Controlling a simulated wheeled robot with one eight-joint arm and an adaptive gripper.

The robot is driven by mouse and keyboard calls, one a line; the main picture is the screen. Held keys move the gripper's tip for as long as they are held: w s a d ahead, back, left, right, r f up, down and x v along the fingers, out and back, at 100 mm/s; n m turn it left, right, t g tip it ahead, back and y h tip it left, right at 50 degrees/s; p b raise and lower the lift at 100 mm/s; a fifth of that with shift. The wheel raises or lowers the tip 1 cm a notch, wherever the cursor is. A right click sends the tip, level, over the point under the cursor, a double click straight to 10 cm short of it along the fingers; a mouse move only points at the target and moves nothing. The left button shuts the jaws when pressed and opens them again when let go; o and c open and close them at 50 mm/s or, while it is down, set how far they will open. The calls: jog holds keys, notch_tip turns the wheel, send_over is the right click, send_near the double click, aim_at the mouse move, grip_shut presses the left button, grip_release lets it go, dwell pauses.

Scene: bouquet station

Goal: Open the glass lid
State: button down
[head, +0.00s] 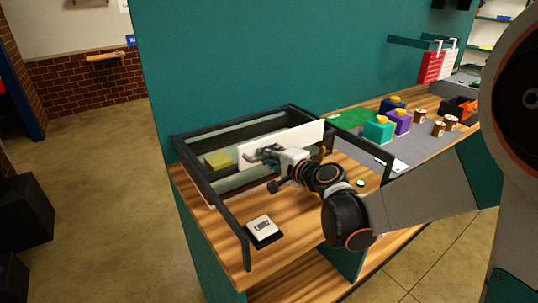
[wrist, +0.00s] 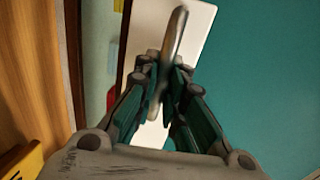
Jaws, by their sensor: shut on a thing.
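A dark-framed case (head: 196,170) with glassy panes stands on the wooden counter in the head view. A white panel (head: 302,137) leans across its middle; it also shows in the wrist view (wrist: 200,32). My gripper (head: 262,153) is at the panel's left part. In the wrist view my gripper (wrist: 164,78) is shut on a slim grey-brown handle (wrist: 176,30) in front of the white panel. How the handle joins the panel is hidden by the fingers. I cannot tell clearly which pane is the glass lid, or how far it stands open.
A yellow block (head: 218,160) sits inside the case. A white-topped square item (head: 262,227) lies at the front. Teal (head: 378,129) and purple (head: 402,122) blocks and small cups (head: 438,129) stand right. A teal wall (head: 240,60) rises behind.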

jog(key=f+v, duration=0.1)
jog(key=v, duration=0.8)
jog(key=f+v, duration=0.2)
jog(key=v, duration=0.7)
jog(key=shift+s+d+f+p, duration=0.3)
jog(key=shift+s+p, duration=0.1)
jog(key=c, duration=1.9)
grip_release()
jog(key=shift+c, duration=0.2)
